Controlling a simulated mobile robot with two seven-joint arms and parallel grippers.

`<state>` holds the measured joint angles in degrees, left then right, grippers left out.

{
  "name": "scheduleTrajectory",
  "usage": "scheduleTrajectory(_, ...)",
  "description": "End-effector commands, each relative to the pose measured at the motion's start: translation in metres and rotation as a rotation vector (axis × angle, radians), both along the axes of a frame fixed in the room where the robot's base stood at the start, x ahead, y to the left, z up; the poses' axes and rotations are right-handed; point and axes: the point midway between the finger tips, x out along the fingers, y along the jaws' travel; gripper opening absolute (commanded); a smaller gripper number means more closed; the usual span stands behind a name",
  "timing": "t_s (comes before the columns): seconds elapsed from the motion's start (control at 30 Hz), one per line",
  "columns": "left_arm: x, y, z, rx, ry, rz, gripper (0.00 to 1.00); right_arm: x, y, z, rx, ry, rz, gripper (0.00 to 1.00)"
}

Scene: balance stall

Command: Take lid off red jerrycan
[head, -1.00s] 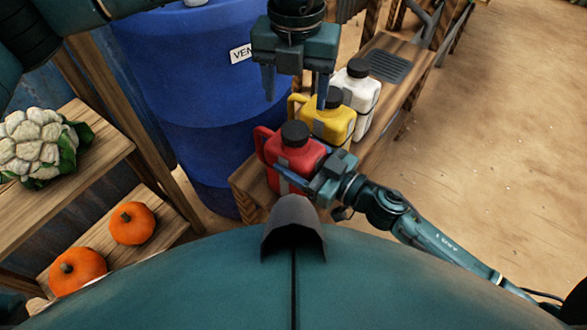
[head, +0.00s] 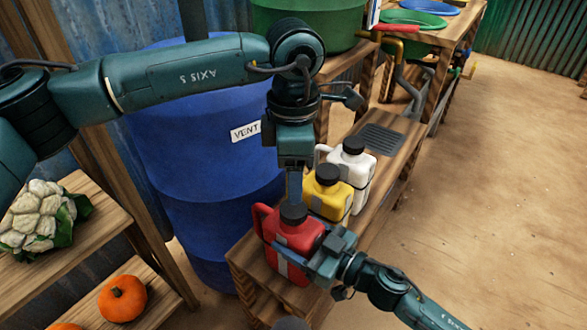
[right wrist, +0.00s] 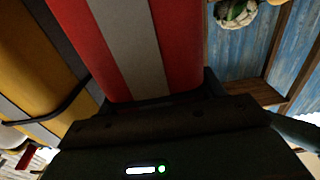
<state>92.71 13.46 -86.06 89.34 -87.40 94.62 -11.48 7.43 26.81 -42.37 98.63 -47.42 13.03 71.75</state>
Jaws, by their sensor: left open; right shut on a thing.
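The red jerrycan (head: 283,238) stands upright on a wooden bench, its black lid (head: 293,213) on its top. My right gripper (head: 300,262) is shut on the red jerrycan's body from the front right. In the right wrist view the red can (right wrist: 180,45) with its grey stripe fills the space between the fingers. My left gripper (head: 295,190) points down just above the black lid and is open. Its fingers overlap in the head view, so whether they reach around the lid cannot be told.
A yellow jerrycan (head: 325,195) and a white jerrycan (head: 358,175) stand close behind the red one on the bench (head: 240,262). A blue barrel (head: 195,150) stands to the left. Shelves with a cauliflower (head: 42,217) and pumpkins (head: 122,298) are at far left.

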Motion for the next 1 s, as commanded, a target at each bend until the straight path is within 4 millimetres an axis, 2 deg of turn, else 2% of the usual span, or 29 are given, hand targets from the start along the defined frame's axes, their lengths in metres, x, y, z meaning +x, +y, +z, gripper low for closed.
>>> scheduleTrajectory(0.7, 0.0000, -0.0001, -0.0001, 0.000, 0.000, -1.593, 0.63, -0.0001, 0.0000, -0.0004, -0.001, 0.001, 0.000, 0.04)
scheduleTrajectory(0.9, 0.0001, -0.0001, 0.0000, 0.000, 0.000, -1.975, 0.63, -0.0001, 0.0000, -0.0004, -0.001, 0.001, 0.000, 0.04)
scheduleTrajectory(1.0, 0.0000, 0.0000, -0.0002, -0.001, 0.000, -2.106, 0.63, -0.0001, 0.0000, -0.0004, -0.001, 0.001, 0.000, 0.04)
